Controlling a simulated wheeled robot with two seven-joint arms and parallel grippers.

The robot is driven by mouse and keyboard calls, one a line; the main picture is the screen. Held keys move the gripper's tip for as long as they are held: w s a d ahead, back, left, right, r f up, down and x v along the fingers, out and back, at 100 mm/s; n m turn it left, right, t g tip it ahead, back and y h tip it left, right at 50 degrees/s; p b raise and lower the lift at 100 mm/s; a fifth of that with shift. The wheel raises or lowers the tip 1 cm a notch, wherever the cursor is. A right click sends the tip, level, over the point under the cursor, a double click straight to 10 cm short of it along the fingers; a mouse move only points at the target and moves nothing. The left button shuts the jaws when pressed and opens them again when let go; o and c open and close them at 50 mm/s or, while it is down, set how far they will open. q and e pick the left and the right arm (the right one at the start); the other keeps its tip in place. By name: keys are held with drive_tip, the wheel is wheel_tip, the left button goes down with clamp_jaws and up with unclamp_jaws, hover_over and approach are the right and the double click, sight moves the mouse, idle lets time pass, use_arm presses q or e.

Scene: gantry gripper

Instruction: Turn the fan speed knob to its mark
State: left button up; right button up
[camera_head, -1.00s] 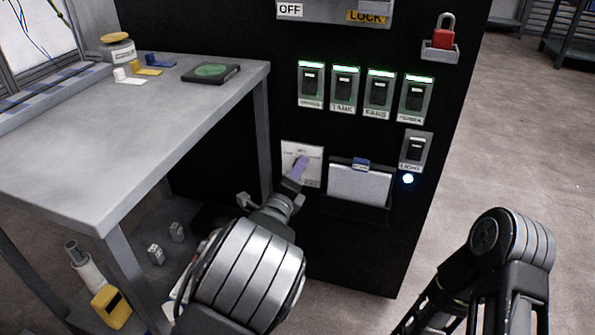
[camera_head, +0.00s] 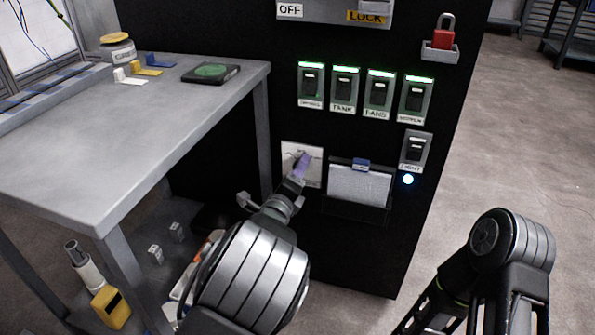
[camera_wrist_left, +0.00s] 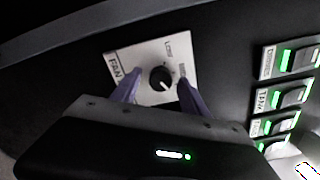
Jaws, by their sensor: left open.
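The fan speed knob (camera_wrist_left: 162,79) is a round black dial with a white pointer line on a white plate (camera_wrist_left: 151,54), in the left wrist view. The plate reads FAN at its left, with a small LOW label by the knob. In the head view the plate (camera_head: 288,152) sits low on the black cabinet, its knob hidden by my gripper. My left gripper (camera_wrist_left: 157,92) is open, its two purple fingers on either side of the knob; I cannot tell whether they touch it. It also shows in the head view (camera_head: 301,166). My right gripper is out of view.
Several lit switches (camera_head: 344,90) are above the plate, and a light switch (camera_head: 415,151) is to the right. A paper holder (camera_head: 359,187) is close on the right of the plate. A grey table (camera_head: 130,137) stands at left.

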use_arm(q)
drive_tip(key=p+v, duration=0.2)
drive_tip(key=v, duration=0.6)
idle(0.5)
